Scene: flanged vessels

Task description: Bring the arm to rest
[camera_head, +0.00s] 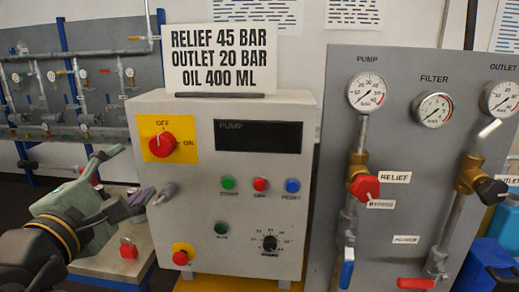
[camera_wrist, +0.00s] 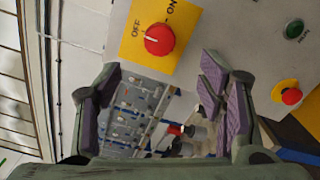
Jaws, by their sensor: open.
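My gripper (camera_head: 132,180) is at the left of the grey control box (camera_head: 205,230) in the head view, with its fingers spread. In the wrist view my gripper (camera_wrist: 163,78) is open, with nothing between its fingertips. A red rotary switch (camera_head: 162,145) sits on a yellow plate marked OFF and ON. In the wrist view the switch (camera_wrist: 159,39) lies just beyond the fingertips, and I see a gap rather than a grip. My arm comes in from the lower left of the head view.
A grey gauge panel (camera_head: 405,130) with valves and pipes stands right of the box. A sign (camera_head: 220,57) stands on top of the box. A red padlock (camera_head: 128,248) is on the bench below my gripper. A blue container (camera_head: 485,265) is at lower right.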

